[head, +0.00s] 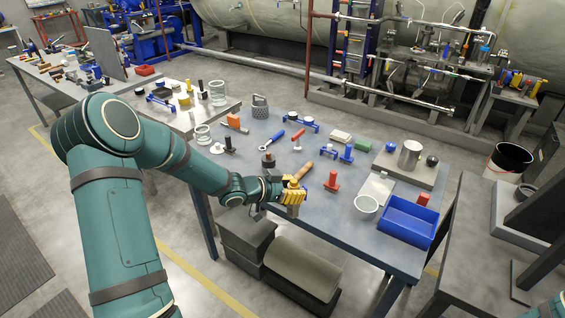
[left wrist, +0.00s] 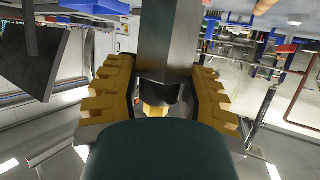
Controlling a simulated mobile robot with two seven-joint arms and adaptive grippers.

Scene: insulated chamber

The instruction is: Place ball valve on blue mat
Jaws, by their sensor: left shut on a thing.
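My left gripper (head: 292,196) has yellow fingers and is at the near edge of the blue-grey table. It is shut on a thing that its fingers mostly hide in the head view. In the left wrist view, a dark grey block (left wrist: 170,45) and a small brass-coloured part (left wrist: 155,107) show between the yellow fingers. I cannot tell for sure that this is the ball valve. I cannot make out a separate blue mat from the blue-grey table top (head: 305,215). My right gripper is out of view.
Near my left gripper are a wooden handle (head: 304,171), a red part (head: 332,181) and a dark cylinder (head: 268,162). Grey boxes (head: 248,232) lie below the table's near edge.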

